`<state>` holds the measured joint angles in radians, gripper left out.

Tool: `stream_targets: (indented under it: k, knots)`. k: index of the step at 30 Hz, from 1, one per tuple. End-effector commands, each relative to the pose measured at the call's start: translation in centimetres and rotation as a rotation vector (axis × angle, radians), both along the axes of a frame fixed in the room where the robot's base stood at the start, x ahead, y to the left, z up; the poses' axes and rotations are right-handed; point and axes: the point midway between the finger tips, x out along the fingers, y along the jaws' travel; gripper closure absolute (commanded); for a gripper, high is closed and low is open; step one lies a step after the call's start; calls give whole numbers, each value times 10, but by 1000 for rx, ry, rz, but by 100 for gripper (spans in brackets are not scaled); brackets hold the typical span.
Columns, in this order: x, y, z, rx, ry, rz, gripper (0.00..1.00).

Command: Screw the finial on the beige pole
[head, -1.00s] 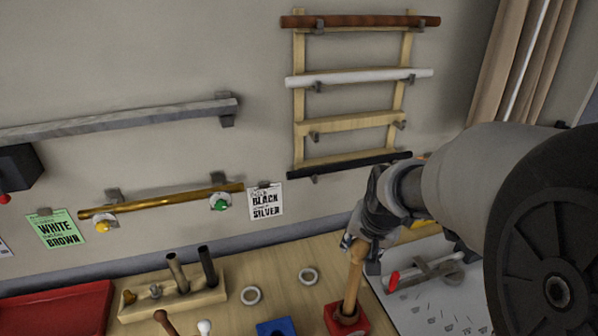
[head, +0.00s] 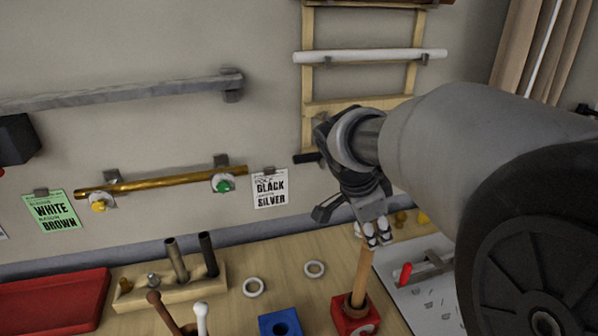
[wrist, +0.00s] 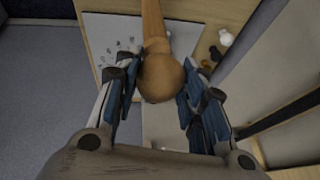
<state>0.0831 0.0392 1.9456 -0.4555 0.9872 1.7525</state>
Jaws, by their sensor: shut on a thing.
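The beige pole (head: 360,275) stands nearly upright in a red block (head: 345,322) on the table. My gripper (head: 377,236) is at the pole's top, coming down from above. In the wrist view, a round light-wood finial (wrist: 160,78) sits between the fingers of my gripper (wrist: 156,95), which is shut on it. The pole (wrist: 153,20) runs away from the ball there, and the two look in line and touching. Whether the thread is tight cannot be told. In the head view the fingers mostly hide the finial.
A brown pole (head: 163,312) and a white pole (head: 201,318) stand left of a blue block (head: 280,325). A wooden holder (head: 140,294) and red tray (head: 50,300) are farther left. A white board (head: 430,300) lies right.

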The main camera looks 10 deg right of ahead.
Motion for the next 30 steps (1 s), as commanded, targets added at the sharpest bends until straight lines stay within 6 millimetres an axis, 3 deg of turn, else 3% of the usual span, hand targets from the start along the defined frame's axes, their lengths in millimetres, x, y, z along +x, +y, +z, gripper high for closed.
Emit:
stream_targets:
  k: [13, 17, 23, 24, 30]
  knots:
    - [2, -1, 3, -1, -1, -752, 84]
    - [1, -1, 3, 0, -4, -851, 84]
    - [1, -1, 2, 0, -6, -859, 84]
    - [1, -1, 2, 0, -7, -859, 61]
    - [0, -1, 1, 1, -5, -857, 48]
